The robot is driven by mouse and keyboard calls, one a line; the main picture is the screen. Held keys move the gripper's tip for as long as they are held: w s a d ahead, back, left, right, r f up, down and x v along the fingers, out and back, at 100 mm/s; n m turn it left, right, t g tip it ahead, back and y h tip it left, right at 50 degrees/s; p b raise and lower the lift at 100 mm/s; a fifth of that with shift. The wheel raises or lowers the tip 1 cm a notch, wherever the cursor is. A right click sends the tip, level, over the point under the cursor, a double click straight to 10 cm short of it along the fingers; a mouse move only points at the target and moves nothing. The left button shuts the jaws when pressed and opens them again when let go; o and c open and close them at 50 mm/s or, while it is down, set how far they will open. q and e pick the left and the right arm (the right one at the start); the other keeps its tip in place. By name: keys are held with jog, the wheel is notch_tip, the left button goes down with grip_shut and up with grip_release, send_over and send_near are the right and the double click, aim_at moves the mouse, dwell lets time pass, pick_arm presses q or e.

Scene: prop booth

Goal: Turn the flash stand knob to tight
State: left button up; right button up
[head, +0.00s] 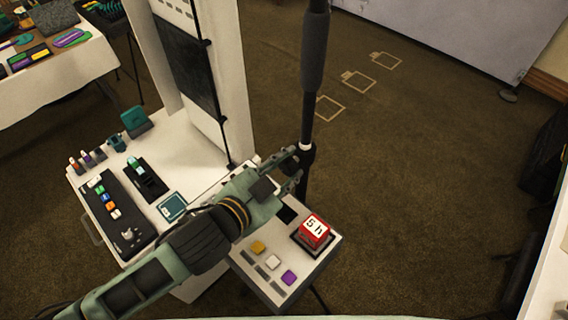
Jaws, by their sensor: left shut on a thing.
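The flash stand is a tall black pole (313,85) with a thicker dark grip on its upper part, standing right of the white table. A white ring and a dark collar (306,147) sit on the pole low down. My left gripper (297,163) comes in from the lower left and is shut at the collar, on what appears to be the knob. The fingers and collar cover the knob, so its setting cannot be seen. My right gripper is not in view.
A red cube (314,232) sits in a black holder beside coloured buttons, just below my left gripper. A black control panel (117,213) lies on the white table, and a white upright panel (226,75) stands behind.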

pick_arm(q)
jog(key=shift+s+d+f+m+t, duration=0.1)
jog(key=shift+s+f+m+t, duration=0.15)
jog(key=shift+f+m, duration=0.25)
jog(key=shift+f, duration=0.15)
jog(key=o, duration=1)
jog(key=shift+y, duration=0.3)
jog(key=shift+d, duration=0.1)
jog(key=shift+w+r, duration=0.15)
jog(key=shift+r, duration=0.1)
notch_tip(320, 180, up, 10)
jog(key=shift+r, duration=0.1)
